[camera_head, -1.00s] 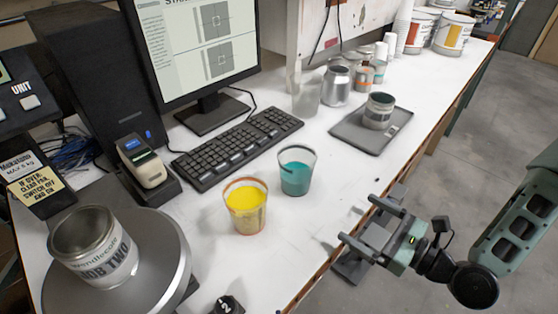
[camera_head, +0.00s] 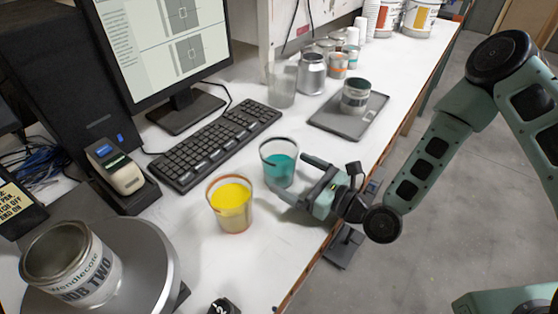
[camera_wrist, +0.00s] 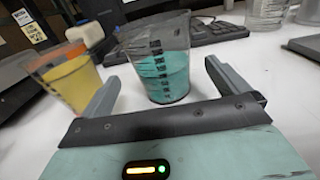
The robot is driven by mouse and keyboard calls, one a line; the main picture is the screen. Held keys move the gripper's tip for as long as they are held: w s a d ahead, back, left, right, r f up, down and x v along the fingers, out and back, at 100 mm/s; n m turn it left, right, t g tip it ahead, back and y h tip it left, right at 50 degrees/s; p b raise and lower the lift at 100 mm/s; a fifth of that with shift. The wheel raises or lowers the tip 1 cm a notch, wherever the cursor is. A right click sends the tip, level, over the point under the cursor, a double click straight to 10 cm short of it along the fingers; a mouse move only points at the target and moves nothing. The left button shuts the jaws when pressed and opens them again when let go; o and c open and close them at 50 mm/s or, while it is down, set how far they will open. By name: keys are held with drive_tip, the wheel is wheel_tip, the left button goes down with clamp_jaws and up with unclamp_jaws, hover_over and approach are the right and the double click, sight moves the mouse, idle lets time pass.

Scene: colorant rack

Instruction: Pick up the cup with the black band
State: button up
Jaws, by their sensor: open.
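The cup with the black band (camera_head: 278,166) is a clear cup with a dark rim and teal liquid, upright on the white bench. A similar cup with an orange band (camera_head: 231,205) and yellow liquid stands to its lower left. My gripper (camera_head: 288,176) is open and empty, low over the bench at the right of the teal cup. In the wrist view the teal cup (camera_wrist: 165,72) stands straight ahead between the two fingers, and the yellow cup (camera_wrist: 72,82) is outside the left finger. I cannot tell whether the fingertips reach past the teal cup's near side.
A keyboard (camera_head: 216,142) lies behind the cups. A grey tray (camera_head: 325,123) with a can (camera_head: 356,96) sits farther back. A turntable scale (camera_head: 150,262) with a large tin (camera_head: 70,265) is at lower left. The bench edge runs along the right.

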drive_tip(key=p+x, duration=0.2)
drive_tip(key=x, duration=0.2)
drive_tip(key=shift+w, duration=0.2)
drive_tip(key=shift+w+a+p, duration=0.3)
drive_tip(key=shift+a, duration=0.05)
drive_tip(key=shift+f, duration=0.1)
drive_tip(key=c, duration=1.2)
